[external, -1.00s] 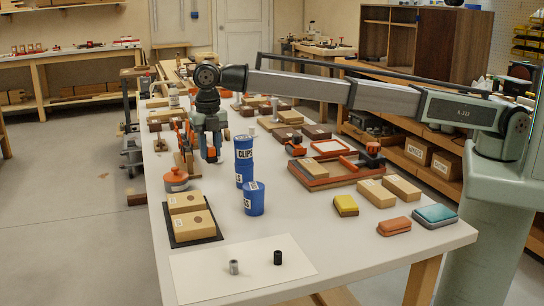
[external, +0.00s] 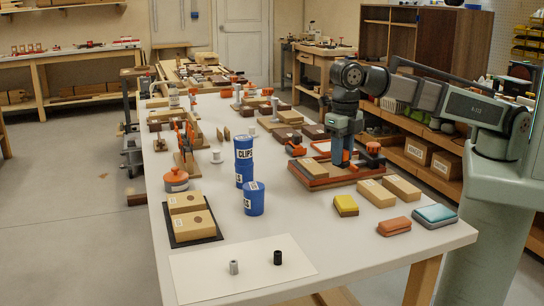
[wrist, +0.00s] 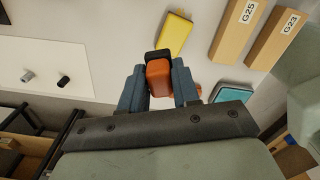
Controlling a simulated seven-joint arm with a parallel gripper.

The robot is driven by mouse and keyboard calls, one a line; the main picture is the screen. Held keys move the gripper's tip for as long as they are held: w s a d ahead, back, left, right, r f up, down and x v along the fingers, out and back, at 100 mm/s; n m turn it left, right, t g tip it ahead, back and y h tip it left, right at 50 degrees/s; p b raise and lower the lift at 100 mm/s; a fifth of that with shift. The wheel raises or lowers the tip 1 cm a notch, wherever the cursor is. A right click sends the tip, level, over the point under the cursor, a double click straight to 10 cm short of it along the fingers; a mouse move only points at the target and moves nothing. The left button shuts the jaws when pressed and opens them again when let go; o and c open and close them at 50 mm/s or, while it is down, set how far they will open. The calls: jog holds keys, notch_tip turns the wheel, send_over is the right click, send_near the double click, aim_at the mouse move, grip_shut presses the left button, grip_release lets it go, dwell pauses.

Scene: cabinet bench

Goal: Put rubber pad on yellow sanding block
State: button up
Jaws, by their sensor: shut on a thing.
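My gripper (external: 340,158) is shut on a small dark piece, seemingly the rubber pad (wrist: 157,55), at its fingertips in the wrist view. In the external view the pad cannot be made out. The yellow sanding block (external: 346,205) lies on the table, right of centre. It also shows at the top of the wrist view (wrist: 173,35), beyond the fingertips and apart from them. An orange block (external: 394,226) lies nearer the table's front edge.
Two wooden blocks (external: 376,193) lie behind the yellow block, and a teal-topped block (external: 436,215) lies to the right. A red-framed tray (external: 310,182) is behind. Blue canisters (external: 253,199) stand left. A white sheet (external: 205,270) bears two small cylinders.

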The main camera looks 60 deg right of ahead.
aim_at(346, 201)
jog(key=shift+s+d+f, duration=0.3)
jog(key=shift+f, duration=1.45)
jog(key=shift+s+d+f, duration=0.3)
jog(key=shift+d+f, duration=0.05)
jog(key=shift+f, duration=1.4)
jog(key=shift+s+d+f, duration=0.3)
jog(key=shift+f, duration=1.45)
jog(key=shift+f, duration=0.15)
jog(key=o, duration=1)
jog(key=shift+o, duration=0.2)
notch_tip(346, 201, up, 12)
jog(key=shift+r, duration=0.2)
jog(key=shift+w, duration=0.1)
